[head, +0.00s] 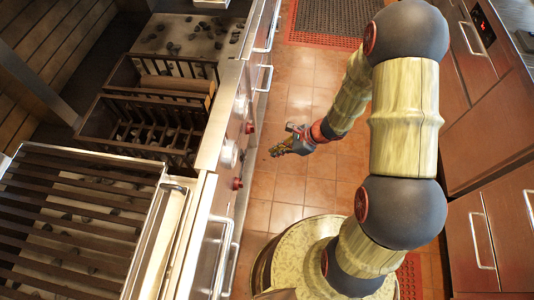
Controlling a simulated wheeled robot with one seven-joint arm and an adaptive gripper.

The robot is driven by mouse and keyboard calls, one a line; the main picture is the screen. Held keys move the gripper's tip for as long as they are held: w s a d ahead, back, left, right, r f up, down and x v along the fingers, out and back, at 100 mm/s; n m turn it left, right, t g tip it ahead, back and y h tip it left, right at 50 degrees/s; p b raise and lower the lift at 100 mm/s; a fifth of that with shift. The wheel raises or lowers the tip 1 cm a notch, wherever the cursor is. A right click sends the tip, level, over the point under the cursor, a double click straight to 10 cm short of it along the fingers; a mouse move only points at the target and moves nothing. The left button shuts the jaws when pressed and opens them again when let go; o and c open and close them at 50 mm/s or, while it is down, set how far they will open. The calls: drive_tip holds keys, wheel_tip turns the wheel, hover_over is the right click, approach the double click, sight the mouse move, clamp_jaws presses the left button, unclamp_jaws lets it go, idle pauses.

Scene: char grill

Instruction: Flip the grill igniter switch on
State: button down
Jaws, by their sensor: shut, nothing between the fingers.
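The char grill's front panel (238,125) runs down the left of centre in the head view. It carries a large round silver knob (229,154) and small red controls, one at the lower end (237,184) and one further up (249,128). I cannot tell which of these is the igniter switch or how it is set. My gripper (277,150) is shut and empty. It hangs over the tiled floor, to the right of the panel and apart from it, pointing toward the controls.
Slatted grill grates (70,225) lie at the lower left, with dark racks (150,100) and scattered coals (185,40) beyond. Handles (222,255) stick out from the grill front. Cabinets (495,140) stand at the right.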

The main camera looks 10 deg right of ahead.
sight(243, 156)
drive_tip(key=a+r+b+x, duration=0.1)
drive_tip(key=b+x, duration=0.3)
drive_tip(key=x, duration=0.7)
drive_tip(key=shift+w+a, duration=0.4)
drive_tip(key=shift+a, duration=0.3)
drive_tip(key=shift+a, duration=0.1)
drive_tip(key=shift+w+a+f+b, duration=0.15)
drive_tip(key=shift+a+b, duration=0.1)
drive_tip(key=shift+b, duration=0.2)
